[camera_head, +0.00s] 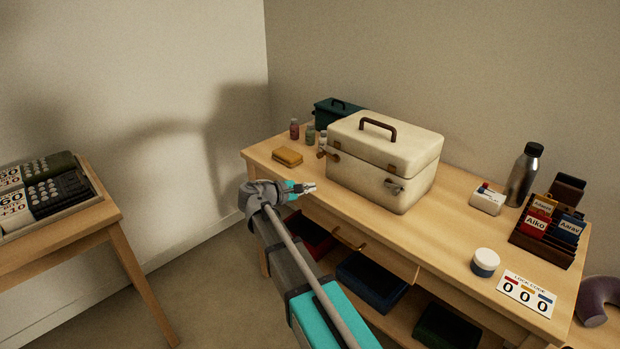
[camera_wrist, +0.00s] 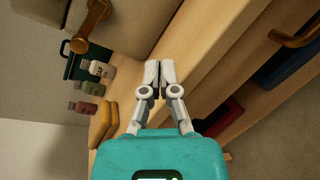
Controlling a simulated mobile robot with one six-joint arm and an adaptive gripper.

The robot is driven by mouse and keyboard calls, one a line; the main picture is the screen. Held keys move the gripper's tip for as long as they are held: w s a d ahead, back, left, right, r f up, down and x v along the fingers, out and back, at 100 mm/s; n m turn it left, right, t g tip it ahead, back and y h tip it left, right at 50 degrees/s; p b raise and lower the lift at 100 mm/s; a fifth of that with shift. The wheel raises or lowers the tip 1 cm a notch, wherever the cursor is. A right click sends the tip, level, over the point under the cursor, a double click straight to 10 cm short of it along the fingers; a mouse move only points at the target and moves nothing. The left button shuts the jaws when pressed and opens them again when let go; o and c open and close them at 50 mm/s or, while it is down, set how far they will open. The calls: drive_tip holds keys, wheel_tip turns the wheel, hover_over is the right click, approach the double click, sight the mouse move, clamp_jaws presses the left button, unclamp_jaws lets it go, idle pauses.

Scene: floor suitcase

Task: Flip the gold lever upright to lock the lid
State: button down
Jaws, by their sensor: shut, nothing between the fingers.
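The cream case (camera_head: 372,184) stands on the wooden table with its lid (camera_head: 390,141) down. The gold lever (camera_head: 331,153) is on the case's left side near the lid seam, sticking outward rather than upright. In the wrist view, the gold lever (camera_wrist: 90,27) shows at the upper left with a round knob at its end. A second, greyish latch (camera_head: 394,186) is on the case's front. My gripper (camera_head: 312,187) is shut and empty, in front of and below the lever, apart from it. In the wrist view my gripper (camera_wrist: 159,72) points toward the table edge.
A yellow sponge-like block (camera_head: 287,156) and small bottles (camera_head: 294,129) stand left of the case, near the lever. A dark green box (camera_head: 335,110) is behind.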

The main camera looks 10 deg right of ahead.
drive_tip(key=w+a+n+t+h+b, duration=0.3)
drive_tip(key=a+b, duration=0.3)
drive_tip(key=a, duration=0.2)
drive_tip(key=shift+w+f+n+t, duration=0.3)
drive_tip(key=shift+w+f+n, duration=0.1)
drive_tip(key=shift+w, duration=0.4)
drive_tip(key=p+x, duration=0.1)
drive_tip(key=x, duration=0.9)
drive_tip(key=shift+w+d+p, duration=0.1)
drive_tip(key=shift+w+p, duration=0.05)
drive_tip(key=shift+p, duration=0.15)
drive_tip(key=shift+s+d+r+p, duration=0.25)
drive_tip(key=shift+s+r+p, duration=0.35)
drive_tip(key=shift+r+p, duration=0.25)
drive_tip(key=shift+s+d+r+p, duration=0.2)
drive_tip(key=shift+r+p, duration=0.15)
drive_tip(key=shift+s+d+r+p, duration=0.2)
drive_tip(key=shift+s+r+p, duration=0.05)
drive_tip(key=shift+r+p, duration=0.15)
